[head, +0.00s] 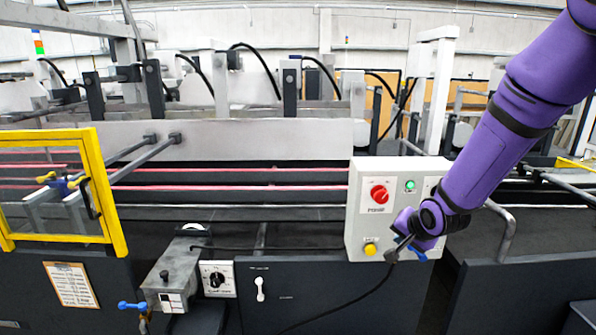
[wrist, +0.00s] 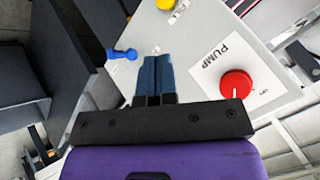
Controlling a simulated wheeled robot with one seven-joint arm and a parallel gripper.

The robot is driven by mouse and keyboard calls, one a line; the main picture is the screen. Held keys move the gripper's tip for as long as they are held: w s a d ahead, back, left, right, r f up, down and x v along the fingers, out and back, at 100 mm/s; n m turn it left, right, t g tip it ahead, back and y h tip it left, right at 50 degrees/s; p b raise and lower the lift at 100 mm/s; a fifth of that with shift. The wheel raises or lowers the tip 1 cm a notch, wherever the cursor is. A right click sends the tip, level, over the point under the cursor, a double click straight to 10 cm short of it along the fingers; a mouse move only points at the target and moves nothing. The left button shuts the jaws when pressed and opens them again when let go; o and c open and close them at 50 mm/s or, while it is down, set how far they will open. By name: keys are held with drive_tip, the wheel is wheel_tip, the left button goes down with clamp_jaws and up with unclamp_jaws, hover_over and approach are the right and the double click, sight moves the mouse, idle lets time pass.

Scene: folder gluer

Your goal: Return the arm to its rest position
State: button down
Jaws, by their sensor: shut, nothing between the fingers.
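My purple arm reaches in from the upper right in the head view. My gripper (head: 398,250) is low in front of the right part of the grey control box (head: 360,210). In the wrist view my gripper (wrist: 156,60) has its two blue-grey fingers together with nothing between them, over the box face. The box carries a red rotary knob (head: 379,194) on a white plate, a green button (head: 410,186) and a yellow button (head: 370,249). The red knob also shows right of the fingers in the wrist view (wrist: 236,84), beside the word PUMP. I cannot tell whether the fingers touch the box.
A yellow-framed guard (head: 118,200) stands at the left. A small grey box (head: 172,275) and a black-knob switch plate (head: 217,279) sit on the machine's front. A curved grey rail (head: 507,230) is close to my arm's right. A black cable hangs below the control box.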

drive_tip(key=s+d+r+n+h, duration=0.1)
drive_tip(key=s+d+r+n, duration=0.1)
drive_tip(key=s+r, duration=0.6)
drive_tip(key=s+r+n+g, duration=0.1)
drive_tip(key=s+r, duration=0.3)
drive_tip(key=s, duration=0.4)
drive_tip(key=s+d+r+n+g, duration=0.1)
drive_tip(key=s+r+n, duration=0.1)
drive_tip(key=s+r, duration=0.3)
drive_tip(key=s+r+n+g, duration=0.1)
drive_tip(key=s+r, duration=0.4)
drive_tip(key=s, duration=0.6)
drive_tip(key=shift+s+d+n, duration=0.2)
drive_tip(key=shift+d+n, duration=0.15)
drive_tip(key=shift+n, duration=0.45)
drive_tip(key=c, duration=1.8)
unclamp_jaws()
drive_tip(key=shift+c, duration=0.2)
